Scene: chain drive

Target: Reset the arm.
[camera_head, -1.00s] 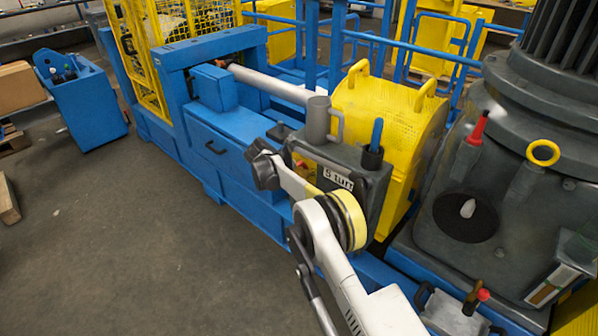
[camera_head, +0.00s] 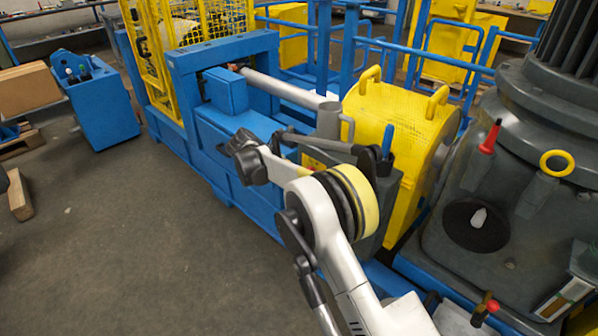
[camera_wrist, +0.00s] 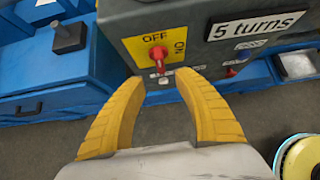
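My gripper (camera_wrist: 157,80) shows in the wrist view with two yellow fingers spread apart and nothing between them. The fingers look apart from the switch. In the head view my white arm (camera_head: 340,250) with its yellow-ringed joint reaches over the front of the grey box (camera_head: 375,195) and hides much of it. I cannot make out the fingers there.
A "5 turns" label (camera_wrist: 255,26) is on the box. A yellow housing (camera_head: 405,125) stands behind it, a large grey motor (camera_head: 500,215) at the right. The blue machine frame (camera_head: 225,45) is at the back left.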

